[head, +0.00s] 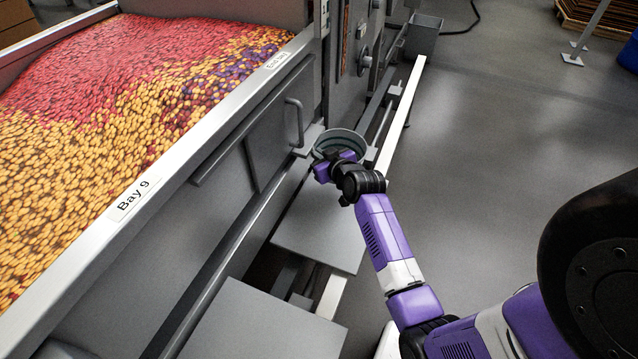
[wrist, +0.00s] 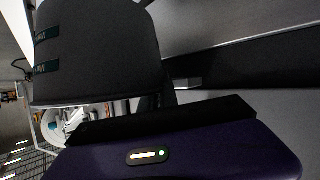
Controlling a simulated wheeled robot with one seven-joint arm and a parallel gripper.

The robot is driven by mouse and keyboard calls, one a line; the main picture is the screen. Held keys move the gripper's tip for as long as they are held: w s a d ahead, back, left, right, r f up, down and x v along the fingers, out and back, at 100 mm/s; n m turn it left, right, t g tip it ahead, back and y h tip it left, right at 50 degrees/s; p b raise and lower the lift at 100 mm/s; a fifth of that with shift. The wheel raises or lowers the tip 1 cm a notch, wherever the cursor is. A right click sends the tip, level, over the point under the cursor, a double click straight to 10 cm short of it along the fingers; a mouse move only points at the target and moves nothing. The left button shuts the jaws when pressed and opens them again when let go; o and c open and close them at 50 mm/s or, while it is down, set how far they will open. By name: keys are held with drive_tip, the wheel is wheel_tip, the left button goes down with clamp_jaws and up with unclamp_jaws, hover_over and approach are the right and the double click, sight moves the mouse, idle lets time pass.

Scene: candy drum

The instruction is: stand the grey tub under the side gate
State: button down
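The grey tub (head: 345,139) is round and open at the top, and looks upright in the head view. It is beside the bay wall, right next to a small metal lip. The side gate (head: 272,145) looks to be the flat wall panel with a bar handle, just left of the tub. My gripper (head: 331,166) is at the tub's near rim. Its fingertips are hidden, so its grip is unclear. In the wrist view my purple gripper housing fills the bottom; a dark rounded shape with teal labels, probably the tub, stands above it.
The bay (head: 120,190) is full of red, yellow and purple candy. Flat grey platforms (head: 318,235) lie along its foot, and a pale rail (head: 402,115) runs just right of the tub. A small grey bin (head: 424,38) stands farther back. Open floor (head: 490,150) lies to the right.

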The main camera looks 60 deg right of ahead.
wheel_tip(320, 180, down, 10)
drive_tip(key=b, duration=0.2)
drive_tip(key=shift+f+b, duration=0.2)
drive_tip(key=shift+b, duration=0.1)
drive_tip(key=c, duration=1.6)
unclamp_jaws()
drive_tip(key=shift+o, duration=0.2)
